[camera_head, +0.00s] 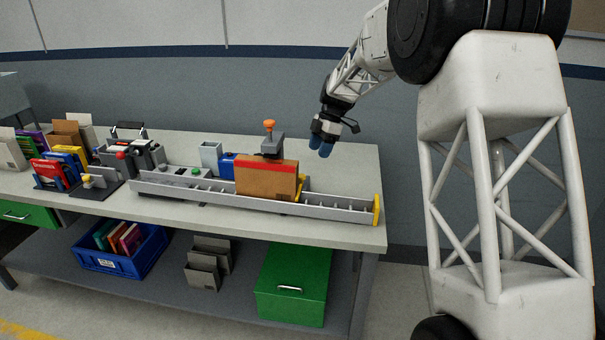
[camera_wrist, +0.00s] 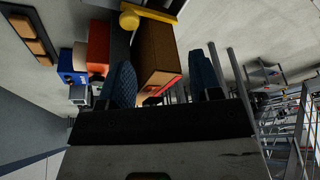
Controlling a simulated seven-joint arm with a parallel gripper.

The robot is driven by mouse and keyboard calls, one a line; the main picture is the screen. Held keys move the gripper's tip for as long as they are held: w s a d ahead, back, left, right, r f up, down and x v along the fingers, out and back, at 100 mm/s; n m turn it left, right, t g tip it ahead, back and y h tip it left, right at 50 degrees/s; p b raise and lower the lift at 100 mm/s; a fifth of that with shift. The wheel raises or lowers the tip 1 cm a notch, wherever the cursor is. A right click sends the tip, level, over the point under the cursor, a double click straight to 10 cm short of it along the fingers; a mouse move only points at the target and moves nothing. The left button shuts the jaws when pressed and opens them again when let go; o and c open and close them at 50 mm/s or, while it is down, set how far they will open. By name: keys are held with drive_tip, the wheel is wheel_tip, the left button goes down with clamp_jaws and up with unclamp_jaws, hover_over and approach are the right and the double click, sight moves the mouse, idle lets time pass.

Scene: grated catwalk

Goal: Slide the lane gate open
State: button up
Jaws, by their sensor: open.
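A long grey lane (camera_head: 330,207) runs along the front of the bench, with a yellow plate (camera_head: 377,208) at its right end. A brown box with an orange-red top edge (camera_head: 267,180) stands in the lane; it also shows in the wrist view (camera_wrist: 157,55). Behind the box rises a grey block with an orange knob (camera_head: 269,126). I cannot tell for sure which part is the gate. My gripper (camera_head: 320,146) is open and empty, in the air right of the knob, blue fingertips pointing down. In the wrist view the box appears between the fingers (camera_wrist: 163,70), apparently beyond them.
A blue block (camera_head: 227,165) and a grey open container (camera_head: 210,156) stand left of the box. Several books and boxes (camera_head: 60,165) crowd the bench's left end. The bench top (camera_head: 350,165) right of my gripper is clear. A blue crate (camera_head: 119,251) and green box (camera_head: 291,288) are below.

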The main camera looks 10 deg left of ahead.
sight(301, 175)
drive_tip(key=w+a+f+n, duration=0.2)
drive_tip(key=w+a+f, duration=0.1)
drive_tip(key=shift+w+a+f+g, duration=0.3)
drive_tip(key=shift+a+f, duration=0.1)
drive_tip(key=shift+x, duration=3.9)
drive_tip(key=shift+c, duration=0.4)
